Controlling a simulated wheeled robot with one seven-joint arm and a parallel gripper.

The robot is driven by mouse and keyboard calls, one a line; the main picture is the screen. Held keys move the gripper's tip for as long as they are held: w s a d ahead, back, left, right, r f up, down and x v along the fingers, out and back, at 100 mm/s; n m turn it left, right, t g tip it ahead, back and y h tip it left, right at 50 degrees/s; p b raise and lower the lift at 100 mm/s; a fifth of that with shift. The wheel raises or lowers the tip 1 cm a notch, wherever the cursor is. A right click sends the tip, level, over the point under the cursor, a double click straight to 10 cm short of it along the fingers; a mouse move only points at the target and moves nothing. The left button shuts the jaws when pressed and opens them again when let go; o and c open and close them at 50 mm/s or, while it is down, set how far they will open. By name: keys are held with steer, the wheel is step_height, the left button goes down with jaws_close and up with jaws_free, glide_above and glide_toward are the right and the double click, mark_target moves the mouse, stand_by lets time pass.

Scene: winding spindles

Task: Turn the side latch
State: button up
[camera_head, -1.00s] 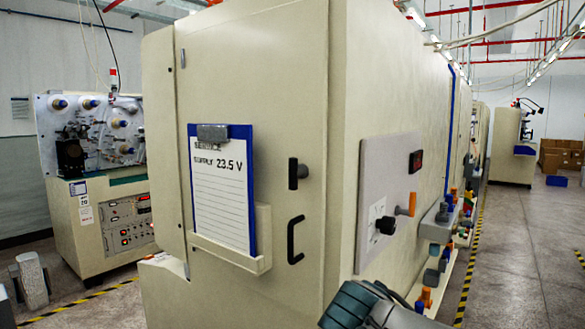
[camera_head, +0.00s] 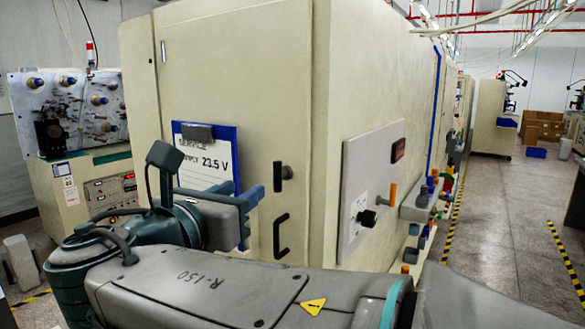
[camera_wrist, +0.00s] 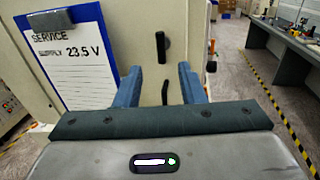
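The black door latch (camera_head: 286,173) is an upright plate with a small knob on the cream cabinet's front door (camera_head: 240,80). A black pull handle (camera_head: 281,236) is below it. In the wrist view the latch (camera_wrist: 164,46) shows upright, beyond and above my fingertips, with the handle (camera_wrist: 165,92) between the fingers. My gripper (camera_head: 258,194) is in front of the door, its blue fingers apart with nothing held; it also shows open in the wrist view (camera_wrist: 159,75). Whether a finger touches the door cannot be told. An orange lever (camera_head: 391,195) sits on the cabinet's side panel.
A clipboard (camera_wrist: 70,62) reading "SERVICE SUPPLY 23.5 V" hangs on the door left of the latch. An aisle with striped floor tape (camera_head: 450,225) is open at the right.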

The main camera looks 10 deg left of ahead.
mark_target(275, 170)
steer(key=w+p, duration=0.1)
steer(key=w, duration=0.2)
steer(key=w+d, duration=0.1)
steer(key=w, duration=0.3)
steer(key=w+d+p, duration=0.1)
steer(key=w, duration=0.2)
steer(key=shift+w+d+p, duration=0.1)
steer(key=shift+w+p, duration=0.2)
steer(key=shift+w, duration=0.1)
jaws_close()
